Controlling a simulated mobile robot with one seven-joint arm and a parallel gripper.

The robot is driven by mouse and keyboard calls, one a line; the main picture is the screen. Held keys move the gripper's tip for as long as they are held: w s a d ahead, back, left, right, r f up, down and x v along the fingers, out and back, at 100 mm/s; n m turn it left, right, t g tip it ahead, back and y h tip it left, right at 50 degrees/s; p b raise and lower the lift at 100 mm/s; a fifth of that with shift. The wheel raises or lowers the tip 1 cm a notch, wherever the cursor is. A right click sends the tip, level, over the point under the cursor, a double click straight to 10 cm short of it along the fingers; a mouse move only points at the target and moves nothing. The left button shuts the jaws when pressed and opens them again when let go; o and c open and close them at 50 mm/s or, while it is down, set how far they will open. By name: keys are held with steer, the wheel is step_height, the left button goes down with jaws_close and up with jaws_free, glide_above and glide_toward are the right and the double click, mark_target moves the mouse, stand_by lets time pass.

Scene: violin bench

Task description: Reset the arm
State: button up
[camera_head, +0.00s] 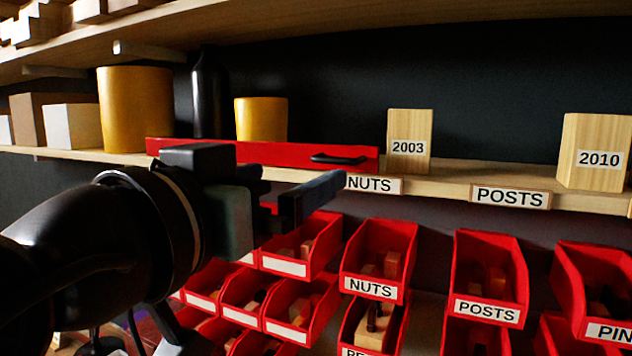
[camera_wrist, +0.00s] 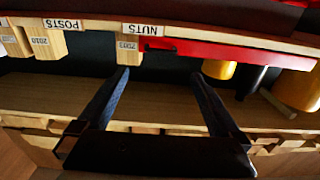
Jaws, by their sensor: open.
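My gripper (camera_head: 318,190) reaches in from the left of the head view, in front of the shelf edge and above the red bins. In the wrist view my gripper (camera_wrist: 160,76) has its two dark fingers spread wide, with nothing between them. A long red panel (camera_head: 285,153) with a black handle lies along the shelf behind my gripper, and my wrist partly covers it. The red panel also shows in the wrist view (camera_wrist: 235,50), where the labels appear upside down.
The shelf (camera_head: 455,178) holds a block marked 2003 (camera_head: 410,145), a block marked 2010 (camera_head: 592,150), yellow cylinders (camera_head: 135,108) and a black bottle (camera_head: 209,95). Red bins with small parts, including the NUTS bin (camera_head: 372,287) and POSTS bin (camera_head: 487,311), hang below.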

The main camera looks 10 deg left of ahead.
steer(key=s+d+r+n+t+y, duration=0.2)
steer(key=s+d+r+t+y, duration=0.2)
steer(key=s+d+r+t, duration=0.2)
steer(key=s+d+t+b, duration=0.1)
steer(key=s+d+t, duration=0.1)
steer(key=d+t, duration=0.2)
steer(key=shift+s+r+n, duration=0.25)
steer(key=shift+s+n, duration=0.05)
steer(key=shift+s, duration=0.05)
